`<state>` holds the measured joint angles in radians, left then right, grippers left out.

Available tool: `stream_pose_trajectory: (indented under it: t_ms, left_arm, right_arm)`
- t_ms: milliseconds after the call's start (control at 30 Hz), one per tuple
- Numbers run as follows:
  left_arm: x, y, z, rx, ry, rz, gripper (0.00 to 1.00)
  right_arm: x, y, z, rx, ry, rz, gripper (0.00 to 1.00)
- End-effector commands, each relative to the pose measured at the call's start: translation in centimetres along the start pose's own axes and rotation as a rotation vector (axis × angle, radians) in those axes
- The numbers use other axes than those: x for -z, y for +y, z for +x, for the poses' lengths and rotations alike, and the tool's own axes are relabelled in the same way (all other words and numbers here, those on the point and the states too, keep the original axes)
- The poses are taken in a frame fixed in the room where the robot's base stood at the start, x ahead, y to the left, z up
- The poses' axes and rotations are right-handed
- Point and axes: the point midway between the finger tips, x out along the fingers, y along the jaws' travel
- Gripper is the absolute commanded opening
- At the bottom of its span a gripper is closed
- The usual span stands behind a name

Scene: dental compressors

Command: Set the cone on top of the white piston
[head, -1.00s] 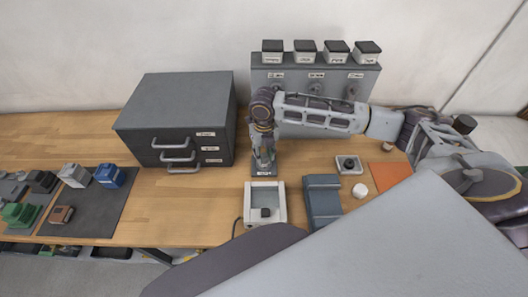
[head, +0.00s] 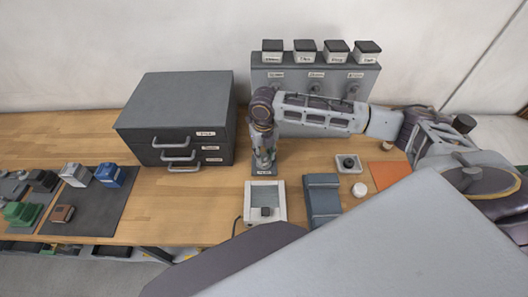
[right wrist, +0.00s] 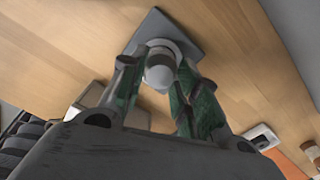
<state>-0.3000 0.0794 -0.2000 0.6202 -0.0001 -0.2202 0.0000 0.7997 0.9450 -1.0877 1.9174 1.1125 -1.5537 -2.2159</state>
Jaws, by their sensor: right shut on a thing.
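Just beyond this piece a white round part (right wrist: 168,46), probably the white piston, shows on the dark base (right wrist: 185,34). The two overlap in the view, and I cannot tell whether they touch. My left gripper is not in view.
The drawer cabinet (head: 180,115) stands left of the gripper, and a grey panel (head: 270,75) with several jars on it stands behind. In front are a white open box (head: 252,212) and a blue-grey block (head: 322,200). A white round piece (head: 360,189) lies near the orange mat (head: 388,175).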

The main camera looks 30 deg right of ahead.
Motion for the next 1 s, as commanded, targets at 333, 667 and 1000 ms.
stream_pose_trajectory:
  t_ms: [333, 667, 1000]
  left_arm:
    - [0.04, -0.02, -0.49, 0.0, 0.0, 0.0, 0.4]
    - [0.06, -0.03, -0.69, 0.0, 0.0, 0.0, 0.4]
    - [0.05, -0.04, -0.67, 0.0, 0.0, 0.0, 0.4]
  right_arm:
    - [-0.02, 0.01, -0.01, 0.0, 0.0, 0.0, 0.04]
    - [-0.03, 0.02, 0.08, 0.0, -0.001, 0.0, 0.04]
    - [-0.03, 0.02, 0.1, 0.0, 0.0, 0.0, 0.04]
